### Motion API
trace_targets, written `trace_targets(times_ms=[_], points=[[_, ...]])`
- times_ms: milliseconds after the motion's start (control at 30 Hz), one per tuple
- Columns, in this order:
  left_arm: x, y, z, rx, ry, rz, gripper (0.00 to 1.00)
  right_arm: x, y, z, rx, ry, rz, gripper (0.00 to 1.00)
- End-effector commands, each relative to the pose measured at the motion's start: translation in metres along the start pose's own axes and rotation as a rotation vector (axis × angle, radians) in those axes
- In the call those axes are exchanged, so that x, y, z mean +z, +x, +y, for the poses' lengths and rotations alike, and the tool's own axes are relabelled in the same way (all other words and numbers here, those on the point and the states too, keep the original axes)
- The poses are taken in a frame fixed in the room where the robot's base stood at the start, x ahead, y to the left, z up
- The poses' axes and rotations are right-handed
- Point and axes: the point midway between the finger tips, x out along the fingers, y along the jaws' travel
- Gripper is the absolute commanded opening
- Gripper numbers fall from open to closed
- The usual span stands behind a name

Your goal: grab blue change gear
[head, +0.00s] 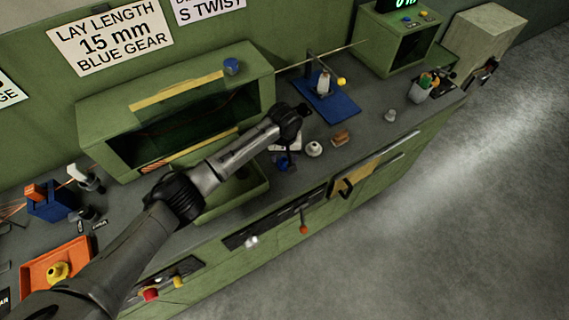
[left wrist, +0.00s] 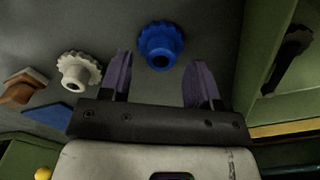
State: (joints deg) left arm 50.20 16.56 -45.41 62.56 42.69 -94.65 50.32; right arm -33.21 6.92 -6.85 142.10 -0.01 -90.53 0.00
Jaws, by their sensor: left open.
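The blue change gear (left wrist: 160,42) lies on the dark bench top. In the head view the blue gear (head: 283,163) shows partly behind my left gripper (head: 285,150), at the end of the arm. In the left wrist view my left gripper (left wrist: 160,68) is open, with its two purple fingers apart. The blue gear appears in line with the gap between the fingers, near their tips. Nothing is held. I cannot tell how high the fingers are above the bench. My right gripper is not in view.
A white gear (head: 314,149) and a brown block (head: 340,138) lie right of the blue gear. A green open-fronted housing (head: 176,98) stands behind my left arm. A blue-based fixture (head: 333,107) stands further back. A wall sign (head: 112,38) reads "LAY LENGTH 15 mm BLUE GEAR".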

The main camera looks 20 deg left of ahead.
Motion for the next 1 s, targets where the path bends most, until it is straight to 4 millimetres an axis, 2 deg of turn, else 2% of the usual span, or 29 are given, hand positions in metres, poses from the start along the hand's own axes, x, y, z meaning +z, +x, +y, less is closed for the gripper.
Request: trace_targets(times_ms=[33,200,500,1000], points=[[0.0,0.008,0.0,-0.002,0.0,-0.001,0.57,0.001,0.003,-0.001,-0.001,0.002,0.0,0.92],[0.0,0.02,0.0,-0.001,0.001,0.0,0.57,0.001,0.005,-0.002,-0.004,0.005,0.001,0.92],[0.0,0.021,0.0,-0.001,0.001,0.001,0.56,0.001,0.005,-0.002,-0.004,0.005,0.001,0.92],[0.0,0.022,0.0,-0.001,0.0,0.0,0.08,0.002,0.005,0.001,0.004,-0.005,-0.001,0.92]])
